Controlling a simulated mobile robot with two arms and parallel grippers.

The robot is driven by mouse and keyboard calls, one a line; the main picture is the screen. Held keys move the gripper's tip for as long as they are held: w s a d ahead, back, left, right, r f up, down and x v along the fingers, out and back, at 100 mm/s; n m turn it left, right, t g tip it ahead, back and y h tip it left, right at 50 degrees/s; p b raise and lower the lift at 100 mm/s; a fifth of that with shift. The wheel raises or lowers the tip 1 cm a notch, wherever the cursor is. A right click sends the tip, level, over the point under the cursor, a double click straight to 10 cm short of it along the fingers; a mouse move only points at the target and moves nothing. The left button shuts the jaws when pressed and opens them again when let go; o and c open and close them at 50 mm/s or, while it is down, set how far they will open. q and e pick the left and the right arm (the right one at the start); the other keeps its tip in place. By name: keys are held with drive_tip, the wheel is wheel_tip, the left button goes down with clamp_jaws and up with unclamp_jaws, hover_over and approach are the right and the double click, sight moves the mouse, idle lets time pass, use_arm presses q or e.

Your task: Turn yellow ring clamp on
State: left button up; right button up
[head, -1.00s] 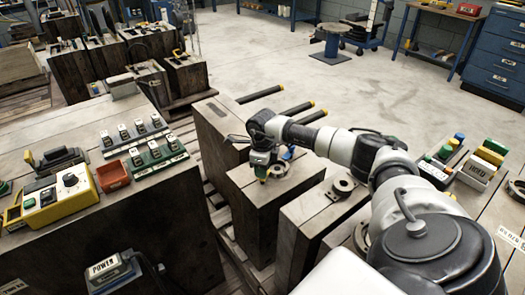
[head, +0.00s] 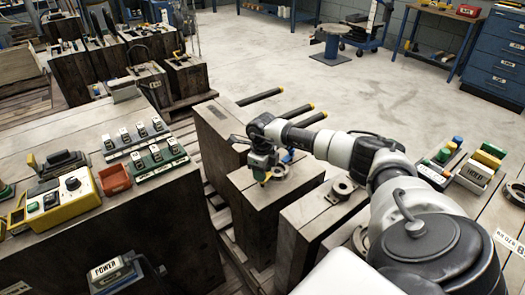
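My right gripper (head: 262,167) points down over the top of a wooden block (head: 258,208) in the middle of the head view. It is small and dark there, so I cannot tell whether its fingers are open or shut. A ring-shaped clamp (head: 281,171) sits on that block, right beside the gripper and partly hidden by it. A small yellow part shows just under the gripper; I cannot tell whether it touches. A similar grey ring (head: 342,187) sits on the block to the right. My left gripper is not in view.
A yellow control box (head: 62,200) with a dial, a red tray (head: 114,178) and switch rows (head: 160,159) stand on the left block. A power box (head: 115,271) is at its front. Coloured blocks (head: 480,165) lie at the right.

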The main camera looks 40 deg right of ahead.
drive_tip(key=shift+o, duration=1.3)
drive_tip(key=shift+r, duration=0.1)
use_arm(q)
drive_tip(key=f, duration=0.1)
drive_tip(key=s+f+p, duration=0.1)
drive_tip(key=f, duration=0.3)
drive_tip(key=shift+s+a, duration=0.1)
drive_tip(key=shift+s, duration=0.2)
use_arm(e)
wheel_tip(320, 180, up, 11)
drive_tip(key=shift+f, duration=0.2)
drive_tip(key=shift+a, duration=0.1)
